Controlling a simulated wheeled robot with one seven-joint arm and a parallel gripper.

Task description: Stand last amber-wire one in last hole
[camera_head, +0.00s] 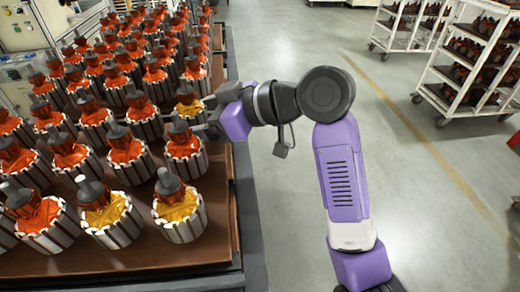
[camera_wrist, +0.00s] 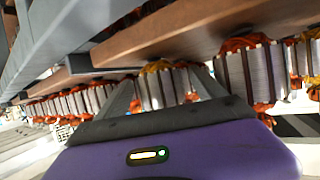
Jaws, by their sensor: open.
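An amber-wire armature (camera_head: 187,104) stands upright near the right edge of the brown tray (camera_head: 222,215), among orange-wire ones. My gripper (camera_head: 203,115) comes in level from the right, with its open fingers at this armature. In the wrist view, the amber-wire armature (camera_wrist: 161,85) shows between my two fingers (camera_wrist: 165,92), one on either side. I cannot tell whether the fingers touch it. Two more amber-wire armatures stand in the front row, one at the corner (camera_head: 181,218) and one left of it (camera_head: 107,217). I see no empty hole.
Orange-wire armatures (camera_head: 185,158) stand close around my gripper and fill the tray. White rack carts (camera_head: 470,70) with more armatures stand at the back right.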

